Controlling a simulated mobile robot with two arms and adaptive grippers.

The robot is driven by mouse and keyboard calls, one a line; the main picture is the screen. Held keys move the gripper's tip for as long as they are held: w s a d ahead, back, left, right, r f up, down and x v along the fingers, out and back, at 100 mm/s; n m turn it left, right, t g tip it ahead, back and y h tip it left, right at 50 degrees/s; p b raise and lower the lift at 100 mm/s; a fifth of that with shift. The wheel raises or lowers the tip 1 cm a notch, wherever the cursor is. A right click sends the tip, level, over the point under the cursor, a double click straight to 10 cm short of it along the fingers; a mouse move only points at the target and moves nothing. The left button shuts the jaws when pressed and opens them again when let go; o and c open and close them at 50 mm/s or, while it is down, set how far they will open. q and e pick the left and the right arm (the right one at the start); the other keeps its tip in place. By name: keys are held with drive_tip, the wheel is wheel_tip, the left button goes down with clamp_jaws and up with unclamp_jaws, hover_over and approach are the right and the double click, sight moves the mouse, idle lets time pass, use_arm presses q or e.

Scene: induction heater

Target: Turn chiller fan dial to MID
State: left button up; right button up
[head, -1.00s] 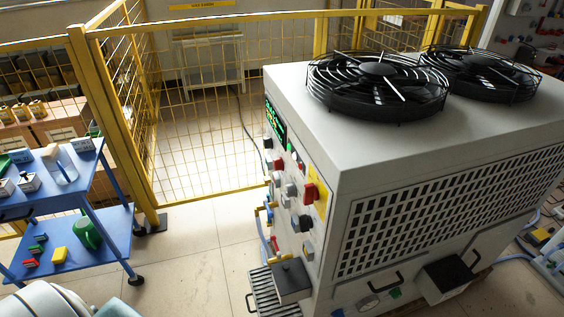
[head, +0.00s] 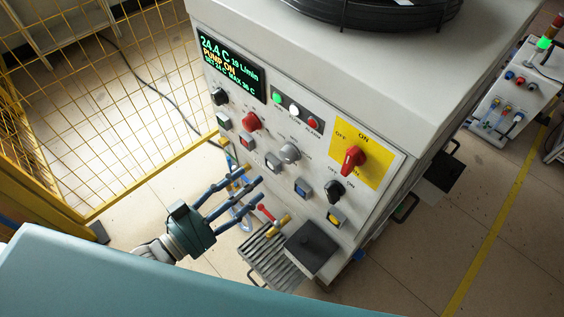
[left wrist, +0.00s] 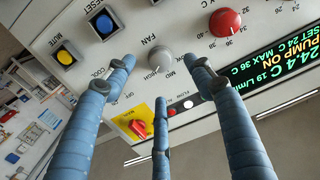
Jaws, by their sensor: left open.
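The chiller fan dial is a round grey knob (head: 290,152) on the chiller's control panel. In the left wrist view the fan dial (left wrist: 161,58) lies between my spread fingers, with FAN, HIGH and MID printed around it, upside down. I cannot tell which mark it points to. My left gripper (head: 253,183) is open and empty. Its three blue fingers reach toward the panel, below and left of the dial in the head view. They also show in the left wrist view (left wrist: 158,80); contact with the dial cannot be seen. My right gripper is not in view.
Near the dial are a red knob (head: 251,121), a black knob (head: 335,191), square push buttons and a red switch (head: 353,158) on yellow. A lit display (head: 232,66) is at upper left. A yellow mesh fence (head: 100,110) stands left of the chiller.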

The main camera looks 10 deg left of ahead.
sight(284, 159)
use_arm(q)
drive_tip(key=x, duration=0.3)
drive_tip(key=r+x, duration=0.1)
drive_tip(key=x, duration=0.2)
drive_tip(key=p+x, duration=0.1)
drive_tip(key=x, duration=0.2)
drive_tip(key=shift+w+d+r, duration=0.1)
drive_tip(key=shift+d+r, duration=0.1)
drive_tip(key=shift+d, duration=0.35)
drive_tip(key=shift+w+d, duration=0.2)
drive_tip(key=shift+w, duration=0.1)
drive_tip(key=shift+w+d+f, duration=0.1)
drive_tip(key=shift+w, duration=0.1)
drive_tip(key=shift+s, duration=0.1)
drive_tip(key=c, duration=1.1)
drive_tip(key=shift+c, duration=0.2)
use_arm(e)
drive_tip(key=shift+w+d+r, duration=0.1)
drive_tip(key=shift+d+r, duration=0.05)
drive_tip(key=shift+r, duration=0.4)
